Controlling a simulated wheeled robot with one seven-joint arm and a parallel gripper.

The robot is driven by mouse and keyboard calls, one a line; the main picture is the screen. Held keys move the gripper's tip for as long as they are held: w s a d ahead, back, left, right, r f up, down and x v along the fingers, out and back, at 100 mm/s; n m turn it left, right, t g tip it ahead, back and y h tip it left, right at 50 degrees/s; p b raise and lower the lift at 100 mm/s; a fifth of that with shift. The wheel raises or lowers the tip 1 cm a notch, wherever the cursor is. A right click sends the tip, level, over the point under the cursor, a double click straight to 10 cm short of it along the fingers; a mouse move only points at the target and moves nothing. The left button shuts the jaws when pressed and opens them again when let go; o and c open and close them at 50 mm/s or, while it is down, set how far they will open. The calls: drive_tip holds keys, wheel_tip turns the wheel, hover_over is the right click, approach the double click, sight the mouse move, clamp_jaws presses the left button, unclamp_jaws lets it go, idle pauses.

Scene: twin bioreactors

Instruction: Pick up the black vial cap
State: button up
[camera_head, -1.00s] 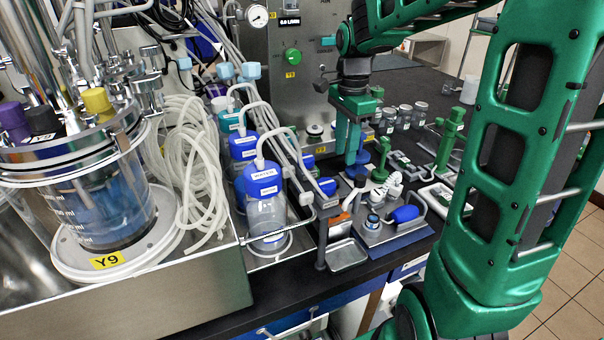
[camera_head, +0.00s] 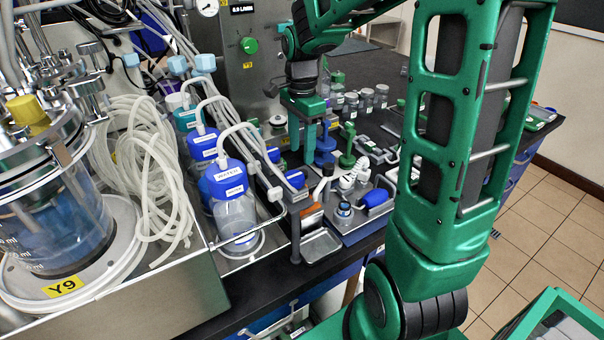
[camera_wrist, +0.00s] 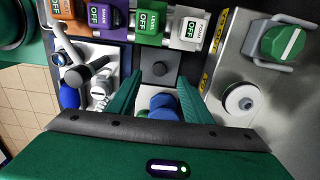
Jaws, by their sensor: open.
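My gripper (camera_head: 302,148) hangs above the black bench, pointing down, in the head view. In the wrist view its two green fingers stand apart, with my gripper (camera_wrist: 158,82) empty between them. A small dark round piece (camera_wrist: 158,68), which looks like the black vial cap, lies on a grey square plate (camera_wrist: 150,54) just beyond the fingertips, near the middle of the gap. I cannot make out this piece in the head view, where my gripper and nearby items crowd the spot. A blue round object (camera_wrist: 163,104) shows lower between the fingers, apart from the dark piece.
Pump units with OFF labels (camera_wrist: 143,22) line the top of the wrist view. A blue-handled device (camera_head: 375,198) and a metal tray (camera_head: 321,244) stand near the bench's front edge. Water bottles (camera_head: 234,212) stand left; small jars (camera_head: 366,98) stand behind.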

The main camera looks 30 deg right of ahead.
drive_tip(key=shift+d+f, duration=0.2)
drive_tip(key=shift+f, duration=3.3)
drive_tip(key=c, duration=1.1)
